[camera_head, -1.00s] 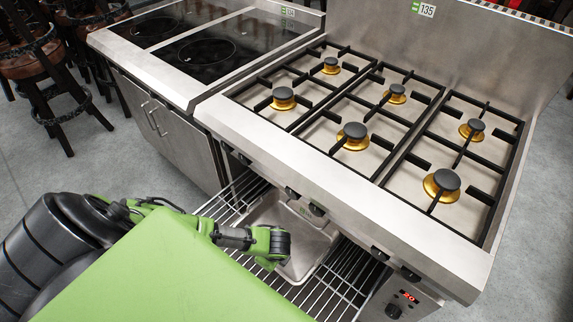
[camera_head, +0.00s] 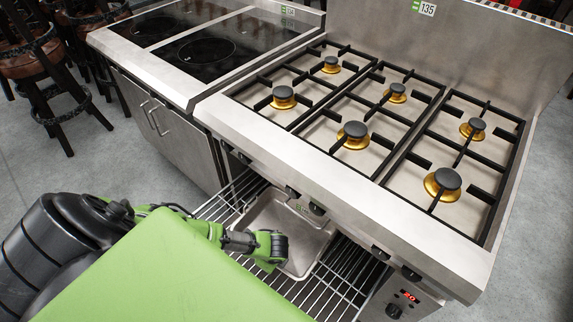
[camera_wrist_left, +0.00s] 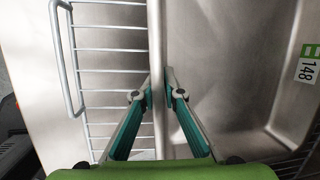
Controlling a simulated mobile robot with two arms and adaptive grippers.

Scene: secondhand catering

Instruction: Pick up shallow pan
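The shallow pan (camera_head: 275,214) is a rectangular steel pan on the wire shelf (camera_head: 335,290) below the gas range. In the left wrist view the pan (camera_wrist_left: 225,85) fills the right side, with a label at its far right. My left gripper (camera_head: 272,252) reaches the pan's near side. In the left wrist view its two fingertips (camera_wrist_left: 158,82) lie close on either side of the pan's rim and appear shut on it. The head view hides the fingertips behind the gripper body. My right gripper is not in view.
The gas range (camera_head: 340,180) overhangs the back of the pan. Its control panel (camera_head: 408,297) stands at the right end of the shelf. An induction cooker (camera_head: 180,85) stands to the left. The shelf's wire bars (camera_wrist_left: 110,70) lie beside the pan.

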